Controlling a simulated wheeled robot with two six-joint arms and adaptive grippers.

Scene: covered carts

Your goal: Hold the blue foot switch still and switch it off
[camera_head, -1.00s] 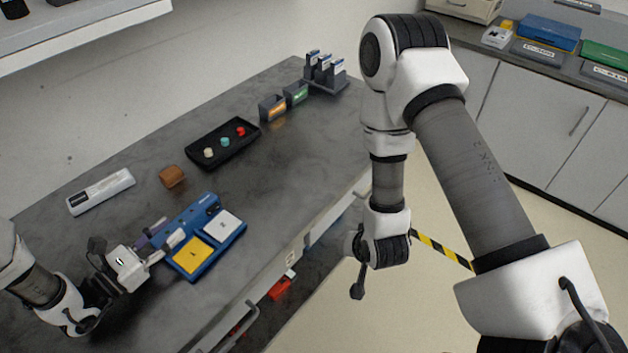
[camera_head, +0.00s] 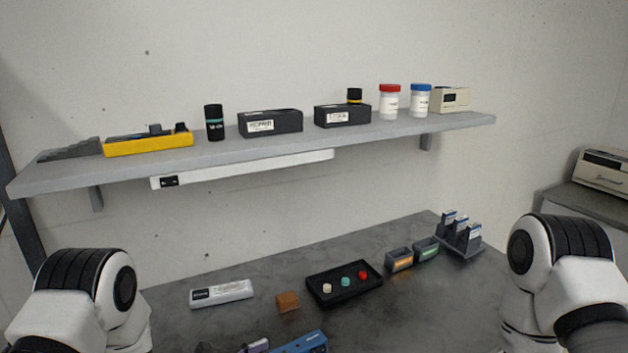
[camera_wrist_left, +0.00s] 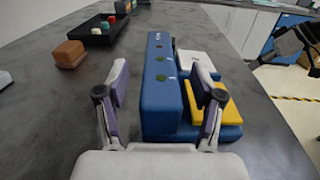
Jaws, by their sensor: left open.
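The blue foot switch (camera_wrist_left: 160,95) lies on the grey table, with a raised blue housing, a white pedal (camera_wrist_left: 197,62) and a yellow pedal (camera_wrist_left: 222,106). My left gripper (camera_wrist_left: 163,82) is open, one finger on each side of the housing; the right finger overlaps the yellow pedal in view. I cannot tell whether the fingers touch. Part of my right gripper (camera_wrist_left: 290,45) shows dark at the left wrist view's right edge; its jaw state is unclear.
Behind the switch are a brown block (camera_head: 288,302), a white labelled bar (camera_head: 222,293) and a black tray (camera_head: 318,293) with small coloured pieces. Two small bins (camera_head: 400,261) and a rack (camera_head: 462,246) stand farther right. A loaded wall shelf (camera_head: 222,152) hangs above.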

